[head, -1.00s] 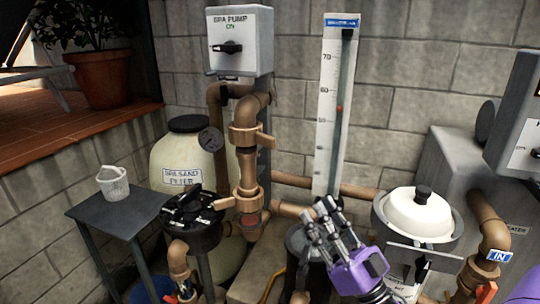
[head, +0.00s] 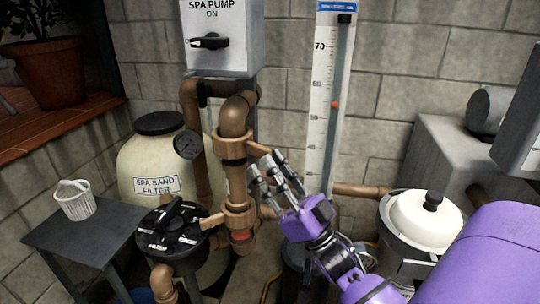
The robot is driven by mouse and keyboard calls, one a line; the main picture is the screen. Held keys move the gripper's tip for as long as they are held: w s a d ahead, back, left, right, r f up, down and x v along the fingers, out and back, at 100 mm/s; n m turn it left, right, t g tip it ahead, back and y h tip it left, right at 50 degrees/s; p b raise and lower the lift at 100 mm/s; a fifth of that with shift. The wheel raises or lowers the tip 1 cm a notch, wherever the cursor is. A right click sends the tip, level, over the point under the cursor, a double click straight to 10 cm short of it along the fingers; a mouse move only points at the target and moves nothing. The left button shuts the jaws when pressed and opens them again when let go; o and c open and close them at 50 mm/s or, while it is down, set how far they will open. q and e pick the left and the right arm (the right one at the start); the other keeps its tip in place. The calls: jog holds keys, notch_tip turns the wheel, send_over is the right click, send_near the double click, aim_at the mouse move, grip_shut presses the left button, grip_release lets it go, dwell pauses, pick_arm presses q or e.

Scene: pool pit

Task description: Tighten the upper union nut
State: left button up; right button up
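The upper union nut (head: 231,146) is a brown ring on the vertical brown pipe below the elbow. Its lug (head: 259,149) sticks out to the right. The lower union nut (head: 239,215) sits further down the same pipe, with its lug (head: 212,221) pointing left. My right gripper (head: 266,161) is open, with its grey fingers spread and pointing up and left. The fingertips are just below and right of the upper nut's lug in the picture; I cannot tell whether they touch it. Nothing shows between the fingers. My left gripper is not in view.
The spa pump box (head: 222,42) hangs above the pipe, and a pressure gauge (head: 187,145) is left of it. The sand filter (head: 150,160) and black valve (head: 172,228) stand left. A tall thermometer (head: 327,90) and white-lidded pot (head: 424,220) are right.

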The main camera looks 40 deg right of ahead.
jog(key=shift+x, duration=0.9)
grip_shut()
